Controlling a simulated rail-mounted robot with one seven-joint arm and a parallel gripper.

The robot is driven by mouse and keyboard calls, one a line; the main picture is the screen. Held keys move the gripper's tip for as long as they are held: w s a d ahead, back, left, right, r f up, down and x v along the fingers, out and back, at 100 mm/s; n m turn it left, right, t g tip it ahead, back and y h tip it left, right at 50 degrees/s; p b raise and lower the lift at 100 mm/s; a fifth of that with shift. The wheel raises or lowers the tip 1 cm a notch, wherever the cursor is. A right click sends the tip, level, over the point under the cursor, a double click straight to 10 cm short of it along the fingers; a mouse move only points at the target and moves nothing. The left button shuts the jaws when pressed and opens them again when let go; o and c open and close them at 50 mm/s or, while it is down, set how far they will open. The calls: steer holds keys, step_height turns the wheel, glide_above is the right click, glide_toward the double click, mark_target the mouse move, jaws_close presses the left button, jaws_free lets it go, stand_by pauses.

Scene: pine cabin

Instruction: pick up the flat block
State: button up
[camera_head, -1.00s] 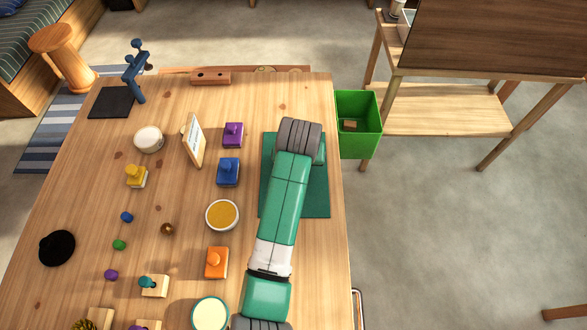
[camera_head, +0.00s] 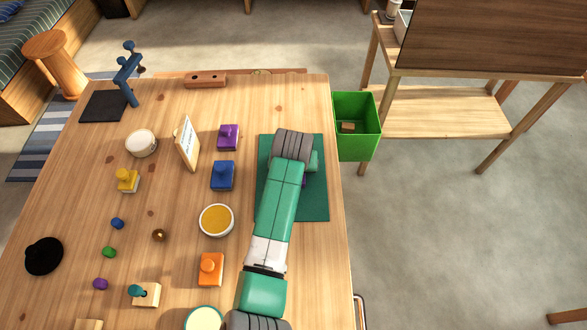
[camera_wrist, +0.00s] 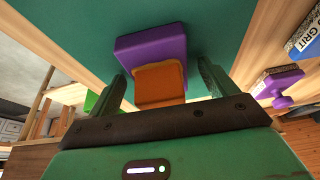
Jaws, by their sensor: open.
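A purple block (camera_wrist: 150,45) with an orange-brown part (camera_wrist: 160,82) lies on the green mat (camera_wrist: 60,25) in the wrist view. I cannot tell whether the two colours are one piece. My gripper (camera_wrist: 163,84) is open, one finger on each side of the orange-brown part, with the purple part just beyond the fingertips. Whether the fingers touch it is unclear. In the head view my arm covers most of the mat (camera_head: 312,207), and only a small purple patch (camera_head: 304,182) shows beside it.
Left of the mat stand a blue knobbed block (camera_head: 222,176), a purple one (camera_head: 228,138), an orange one (camera_head: 210,269), an ochre-filled bowl (camera_head: 216,220) and a small sign (camera_head: 187,143). A green bin (camera_head: 357,140) is beyond the table's right edge.

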steer(key=shift+f, duration=0.2)
steer(key=shift+c, duration=0.3)
steer(key=c, duration=1.1)
steer(key=shift+o, duration=0.2)
steer(key=shift+r+p, duration=0.85)
steer(key=shift+r, duration=1.3)
steer(key=s+a+p, duration=0.1)
steer(key=s+a, duration=0.2)
steer(key=s, duration=0.1)
steer(key=s+a+p, duration=0.1)
steer(key=s+a, duration=0.3)
steer(key=s+a+r+p, duration=0.1)
steer(key=s+a+p, duration=0.1)
steer(key=s+a, duration=0.1)
steer(key=shift+s+a+r, duration=0.1)
steer(key=shift+s+a, duration=0.2)
steer(key=shift+s, duration=0.2)
